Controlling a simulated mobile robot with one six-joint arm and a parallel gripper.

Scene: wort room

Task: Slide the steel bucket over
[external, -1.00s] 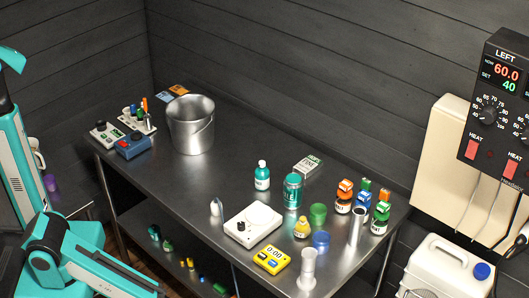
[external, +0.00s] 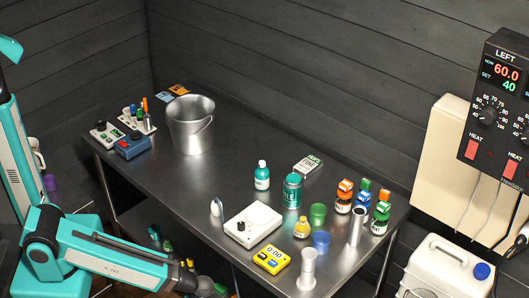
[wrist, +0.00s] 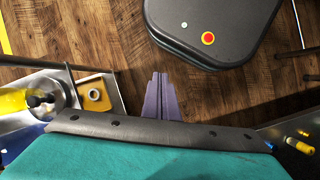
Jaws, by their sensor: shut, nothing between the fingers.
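In the external view my teal arm is low at the front left, before the table's front edge and well apart from the bucket. The gripper cannot be made out clearly there. The bucket is not seen in the wrist view.
Control boxes (external: 132,145) and a tool holder (external: 137,122) stand left of the bucket, with cards (external: 170,93) behind it. Bare tabletop lies between.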

